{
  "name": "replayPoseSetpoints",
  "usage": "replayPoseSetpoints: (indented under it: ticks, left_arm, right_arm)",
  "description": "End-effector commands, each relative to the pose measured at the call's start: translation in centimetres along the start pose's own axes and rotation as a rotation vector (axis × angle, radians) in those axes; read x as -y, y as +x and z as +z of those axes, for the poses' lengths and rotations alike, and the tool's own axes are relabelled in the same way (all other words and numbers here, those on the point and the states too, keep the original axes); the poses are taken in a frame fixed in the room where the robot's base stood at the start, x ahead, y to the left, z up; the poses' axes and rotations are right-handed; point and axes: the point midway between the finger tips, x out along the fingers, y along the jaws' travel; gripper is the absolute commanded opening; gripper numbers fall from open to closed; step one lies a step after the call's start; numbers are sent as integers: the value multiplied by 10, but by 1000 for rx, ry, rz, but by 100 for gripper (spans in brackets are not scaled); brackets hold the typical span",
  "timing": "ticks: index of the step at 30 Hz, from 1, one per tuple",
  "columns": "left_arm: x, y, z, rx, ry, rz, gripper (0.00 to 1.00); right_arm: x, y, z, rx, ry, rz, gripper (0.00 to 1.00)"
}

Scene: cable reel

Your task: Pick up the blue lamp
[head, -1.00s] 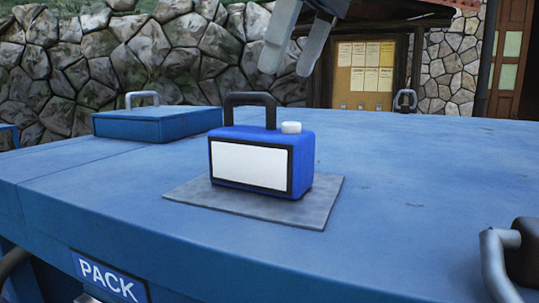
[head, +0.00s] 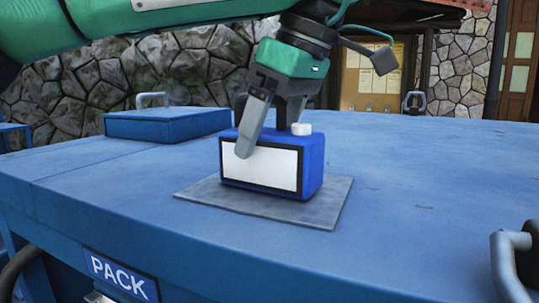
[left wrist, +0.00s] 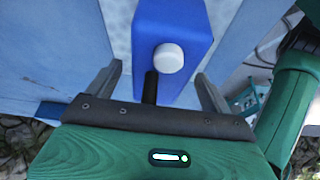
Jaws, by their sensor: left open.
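The blue lamp (head: 312,165) stands upright on a grey mat, with a white front panel, a white knob on top and a dark handle. In the left wrist view the lamp (left wrist: 184,20) shows from above, with part of its dark handle between my fingers. My left gripper (head: 262,145) is open at the lamp's top. One finger hangs in front of the white panel; the other is mostly hidden behind the lamp. In the left wrist view the two fingers of the gripper (left wrist: 160,85) are spread to either side of the handle. My right gripper is not in view.
The grey mat (head: 330,205) lies on a blue table (head: 430,200) marked PACK. A blue lid with a grey handle (head: 165,121) sits at the back left. A grey handle (head: 508,265) is at the right front edge. The table right of the lamp is clear.

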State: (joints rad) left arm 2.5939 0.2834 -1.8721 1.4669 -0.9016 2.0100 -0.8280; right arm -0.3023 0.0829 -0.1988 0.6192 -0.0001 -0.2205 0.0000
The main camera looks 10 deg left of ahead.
Motion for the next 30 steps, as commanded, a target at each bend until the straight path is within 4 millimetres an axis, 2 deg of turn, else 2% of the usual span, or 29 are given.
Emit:
replayPoseSetpoints:
  ticks: [10, 20, 21, 30]
  left_arm:
    - [0, 6, 0, 0, -1, 2, 84]
    - [0, 6, 0, 0, -1, 1, 19]
    - [0, 6, 0, 0, -2, 2, 17]
    - [0, 4, -1, 0, -2, 2, 17]
  right_arm:
    - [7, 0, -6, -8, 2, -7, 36]
    - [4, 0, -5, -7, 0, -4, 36]
    - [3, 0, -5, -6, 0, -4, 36]
    - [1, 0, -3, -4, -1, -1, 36]
